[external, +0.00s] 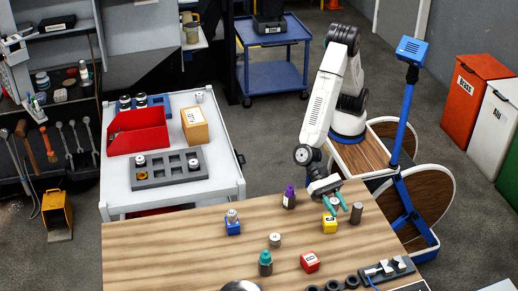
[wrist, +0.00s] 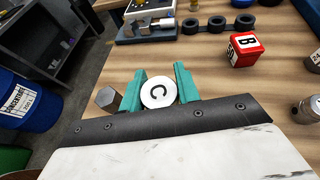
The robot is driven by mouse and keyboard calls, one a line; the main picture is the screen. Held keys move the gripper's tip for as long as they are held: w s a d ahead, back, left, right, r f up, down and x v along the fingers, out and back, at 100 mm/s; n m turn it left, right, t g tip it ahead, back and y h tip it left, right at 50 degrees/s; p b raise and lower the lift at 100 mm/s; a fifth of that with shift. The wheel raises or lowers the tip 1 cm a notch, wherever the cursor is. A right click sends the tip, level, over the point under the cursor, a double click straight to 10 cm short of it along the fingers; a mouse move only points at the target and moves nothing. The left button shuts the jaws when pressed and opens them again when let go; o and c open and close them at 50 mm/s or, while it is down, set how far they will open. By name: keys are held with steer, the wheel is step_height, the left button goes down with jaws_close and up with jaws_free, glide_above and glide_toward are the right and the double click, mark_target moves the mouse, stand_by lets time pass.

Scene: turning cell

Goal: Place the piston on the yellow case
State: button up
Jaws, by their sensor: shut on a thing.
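My gripper (external: 332,206) has teal fingers and is low over the right part of the wooden table. In the wrist view my gripper (wrist: 160,92) is closed on the piston (wrist: 158,93), whose round pale top is marked C. The piston is small and partly hidden by the fingers in the external view. The yellow case (external: 330,227) is a small cube on the table, just below the fingers in that view. It does not show in the wrist view. I cannot tell whether the piston touches it.
A fixture (external: 388,270) occupies the near right corner.

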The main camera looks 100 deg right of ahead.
mark_target(333, 223)
steer(key=shift+w+a+f, duration=0.1)
steer(key=shift+w+a, duration=0.4)
steer(key=shift+w, duration=0.05)
steer(key=shift+f, duration=1.7)
steer(key=shift+f, duration=0.15)
steer(key=o, duration=1)
